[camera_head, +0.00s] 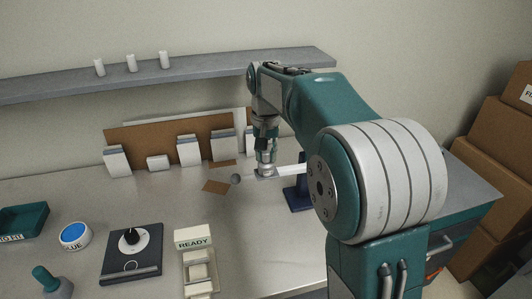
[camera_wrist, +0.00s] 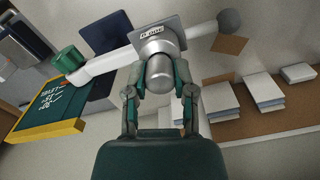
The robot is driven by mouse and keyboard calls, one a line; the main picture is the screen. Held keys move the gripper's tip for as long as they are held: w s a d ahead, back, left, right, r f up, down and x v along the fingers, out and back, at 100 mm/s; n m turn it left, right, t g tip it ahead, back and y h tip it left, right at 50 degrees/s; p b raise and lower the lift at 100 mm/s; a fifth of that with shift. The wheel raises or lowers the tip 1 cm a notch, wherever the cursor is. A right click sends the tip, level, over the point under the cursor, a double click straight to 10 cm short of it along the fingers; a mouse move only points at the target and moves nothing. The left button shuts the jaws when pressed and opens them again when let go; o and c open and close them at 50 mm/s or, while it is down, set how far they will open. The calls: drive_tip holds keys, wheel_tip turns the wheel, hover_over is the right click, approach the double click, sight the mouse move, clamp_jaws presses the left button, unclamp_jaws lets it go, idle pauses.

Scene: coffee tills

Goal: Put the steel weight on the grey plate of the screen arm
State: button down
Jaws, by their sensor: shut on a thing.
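My gripper (camera_head: 265,160) is over the screen arm's grey plate (camera_head: 258,178). In the wrist view my gripper (camera_wrist: 159,88) has its two fingers closed on the sides of the steel weight (camera_wrist: 160,73), a shiny upright cylinder. The grey plate (camera_wrist: 180,25) with a small label lies right behind the weight there. The weight's base is at or very close to the plate; I cannot tell whether it touches. The screen arm is a white bar (camera_head: 290,169) on a dark blue post (camera_head: 298,196), with a grey ball (camera_head: 235,179) at its left end.
White packets (camera_head: 188,151) stand along a brown board behind the plate. A READY stand (camera_head: 195,239), a black dial box (camera_head: 131,265), a blue-topped tub (camera_head: 75,235) and a green tray (camera_head: 22,221) are in front and left. A yellow-framed green board (camera_wrist: 45,112) shows in the wrist view.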

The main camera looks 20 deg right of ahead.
drive_tip(key=shift+c, duration=2.2)
unclamp_jaws()
wheel_tip(320, 180, up, 11)
drive_tip(key=s+r+n+t, duration=0.1)
drive_tip(key=s+t, duration=0.1)
drive_tip(key=s, duration=0.5)
drive_tip(key=s+f+n+t, duration=0.1)
drive_tip(key=s+f, duration=0.5)
drive_tip(key=s, duration=0.4)
drive_tip(key=s+f+n+t, duration=0.1)
drive_tip(key=s+f+t, duration=0.1)
drive_tip(key=s+f, duration=0.4)
drive_tip(key=s, duration=0.4)
drive_tip(key=shift+f+n+t, duration=0.2)
drive_tip(key=shift+n+t, duration=0.1)
drive_tip(key=shift+s, duration=0.1)
